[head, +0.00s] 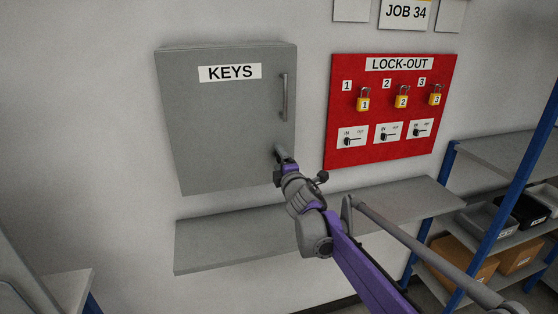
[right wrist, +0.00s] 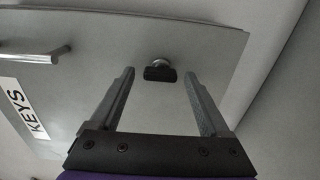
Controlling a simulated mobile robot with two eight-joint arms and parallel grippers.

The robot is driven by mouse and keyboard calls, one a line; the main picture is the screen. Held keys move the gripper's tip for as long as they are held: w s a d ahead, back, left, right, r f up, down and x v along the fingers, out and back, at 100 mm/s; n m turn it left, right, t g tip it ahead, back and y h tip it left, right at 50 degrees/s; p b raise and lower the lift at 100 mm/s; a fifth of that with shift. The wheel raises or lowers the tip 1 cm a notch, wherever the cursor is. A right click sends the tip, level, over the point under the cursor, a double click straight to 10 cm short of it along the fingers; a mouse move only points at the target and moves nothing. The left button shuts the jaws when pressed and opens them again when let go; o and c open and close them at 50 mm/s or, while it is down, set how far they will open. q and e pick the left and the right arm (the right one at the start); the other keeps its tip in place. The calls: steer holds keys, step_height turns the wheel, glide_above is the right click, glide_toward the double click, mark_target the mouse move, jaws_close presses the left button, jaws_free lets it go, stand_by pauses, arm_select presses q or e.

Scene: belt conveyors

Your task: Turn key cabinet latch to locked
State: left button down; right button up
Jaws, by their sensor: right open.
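The grey key cabinet (head: 225,120) hangs on the wall with its door shut, under a KEYS label (head: 230,72). Its latch (right wrist: 160,71) shows in the right wrist view as a small dark bar on a round, lighter base. My right gripper (head: 281,156) is at the lower right of the cabinet door and mostly hides the latch in the head view. In the right wrist view the right gripper (right wrist: 159,76) is open, with one finger on each side of the latch and visible gaps between. I cannot tell how deep the fingers reach. My left gripper is out of view.
A vertical door handle (head: 285,97) stands out above my right gripper. A grey shelf (head: 215,245) runs below the cabinet. A red LOCK-OUT board (head: 345,105) with yellow padlocks is to the right. A blue-framed rack (head: 487,240) with bins stands at far right.

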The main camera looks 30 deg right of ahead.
arm_select(q)
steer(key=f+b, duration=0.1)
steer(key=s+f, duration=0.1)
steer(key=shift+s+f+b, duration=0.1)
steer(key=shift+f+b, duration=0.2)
steer(key=shift+b, duration=0.05)
arm_select(e)
steer(key=v, duration=1)
steer(key=shift+s, duration=0.4)
steer(key=s+a+f+m+g+y, duration=0.2)
steer(key=s+a+f+m+g, duration=0.3)
steer(key=s+f, duration=0.8)
steer(key=s+a+f+m+g+y, duration=0.2)
steer(key=s+a+f+m+g, duration=0.4)
steer(key=s+a+f+m, duration=0.4)
steer(key=s+a+f, duration=0.3)
steer(key=f, duration=0.2)
steer(key=shift+s+g, duration=0.3)
steer(key=shift+f, duration=0.1)
